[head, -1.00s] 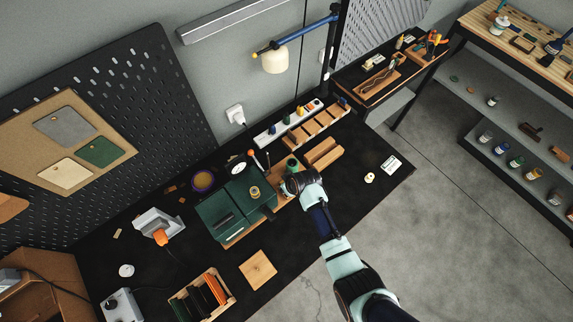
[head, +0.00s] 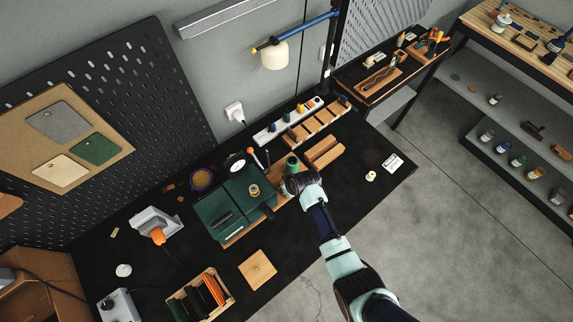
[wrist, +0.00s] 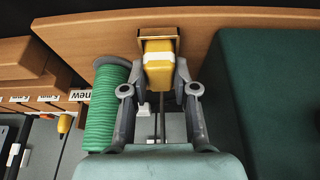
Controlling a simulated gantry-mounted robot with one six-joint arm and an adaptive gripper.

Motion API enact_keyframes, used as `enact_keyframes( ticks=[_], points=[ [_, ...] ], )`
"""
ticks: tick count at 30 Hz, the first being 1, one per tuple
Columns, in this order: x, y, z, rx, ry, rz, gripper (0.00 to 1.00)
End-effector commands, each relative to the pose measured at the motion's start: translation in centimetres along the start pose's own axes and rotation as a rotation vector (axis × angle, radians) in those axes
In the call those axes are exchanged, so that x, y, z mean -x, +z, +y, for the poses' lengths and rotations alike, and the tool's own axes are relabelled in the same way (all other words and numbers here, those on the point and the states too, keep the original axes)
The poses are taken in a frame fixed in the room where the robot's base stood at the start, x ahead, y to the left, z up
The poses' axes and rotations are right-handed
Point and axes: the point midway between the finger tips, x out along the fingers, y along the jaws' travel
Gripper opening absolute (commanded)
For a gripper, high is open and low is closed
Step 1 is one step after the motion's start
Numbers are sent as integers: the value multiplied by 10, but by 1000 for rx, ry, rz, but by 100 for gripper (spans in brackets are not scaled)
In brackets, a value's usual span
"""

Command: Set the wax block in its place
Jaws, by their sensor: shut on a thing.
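The wax block (wrist: 158,66) is yellow with a white band around it. My gripper (wrist: 160,88) is shut on it in the wrist view, one finger on each side. The block's far end meets a small wooden holder (wrist: 158,32) on a wooden board (wrist: 100,27). I cannot tell whether the block is seated in the holder or just above it.
A green spool (wrist: 105,105) stands close to my left finger in the wrist view. The press's green side (wrist: 270,90) is close on the right. A wooden rack (head: 320,122) and blocks (head: 323,153) are behind. The mat's right front is mostly clear.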

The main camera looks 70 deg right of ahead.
Motion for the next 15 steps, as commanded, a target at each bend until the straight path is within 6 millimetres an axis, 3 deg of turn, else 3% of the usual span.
enact_keyframes(
  ticks=[10,11,15],
  points=[
    [-1,1,0,0,0,0,0],
    [-1,1,0,0,0,-1,33],
    [-1,1,0,0,0,-1,56]
  ],
)
